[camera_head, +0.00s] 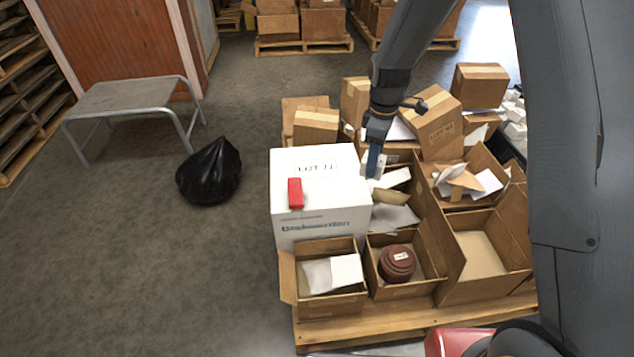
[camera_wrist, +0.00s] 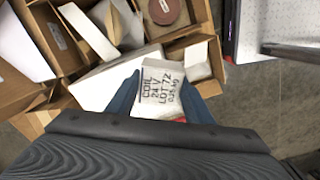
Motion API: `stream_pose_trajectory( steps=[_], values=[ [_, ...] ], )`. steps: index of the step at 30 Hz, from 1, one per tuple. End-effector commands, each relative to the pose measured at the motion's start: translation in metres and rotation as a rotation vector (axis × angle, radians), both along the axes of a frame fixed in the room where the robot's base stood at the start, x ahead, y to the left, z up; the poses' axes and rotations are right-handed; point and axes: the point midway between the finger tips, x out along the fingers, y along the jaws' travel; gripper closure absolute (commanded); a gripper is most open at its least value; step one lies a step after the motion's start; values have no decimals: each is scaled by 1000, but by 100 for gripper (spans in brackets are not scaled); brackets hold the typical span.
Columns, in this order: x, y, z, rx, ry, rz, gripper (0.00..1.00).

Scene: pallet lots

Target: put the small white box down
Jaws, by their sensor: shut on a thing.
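The small white box (camera_wrist: 160,90) is between the blue fingers of my gripper (camera_wrist: 160,98) in the wrist view. Its printed face reads COIL 24 V LOT 72. In the head view my gripper (camera_head: 374,165) hangs at the right edge of the large white box's top, pointing down. The small white box (camera_head: 382,164) shows there only in part, beside a blue finger. I cannot tell whether it touches anything below. The large white box (camera_head: 325,185) is closed, with a red block (camera_head: 295,193) on its top.
Open cartons stand on a wooden pallet (camera_head: 400,322). One holds a brown reel (camera_head: 397,262), another a white box (camera_head: 346,270). A wide carton (camera_head: 478,255) at right is empty. Closed cartons (camera_head: 435,120) are piled behind.

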Motion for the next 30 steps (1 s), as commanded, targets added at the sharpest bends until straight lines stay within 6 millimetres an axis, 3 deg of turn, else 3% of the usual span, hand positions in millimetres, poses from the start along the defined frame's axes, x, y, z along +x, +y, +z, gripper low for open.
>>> stream_pose_trajectory(
  steps=[1, 3, 9, 14, 21, 30],
  values=[
    [13, 12, -14, 0, -3, 103, 83],
    [24, 24, -22, 0, -1, 235, 83],
    [42, 46, -33, -1, -2, 466, 83],
    [44, 50, -43, -1, 1, 513, 83],
    [43, 50, -84, 0, 3, 513, 83],
    [44, 50, -116, -1, 1, 511, 83]
  ],
)
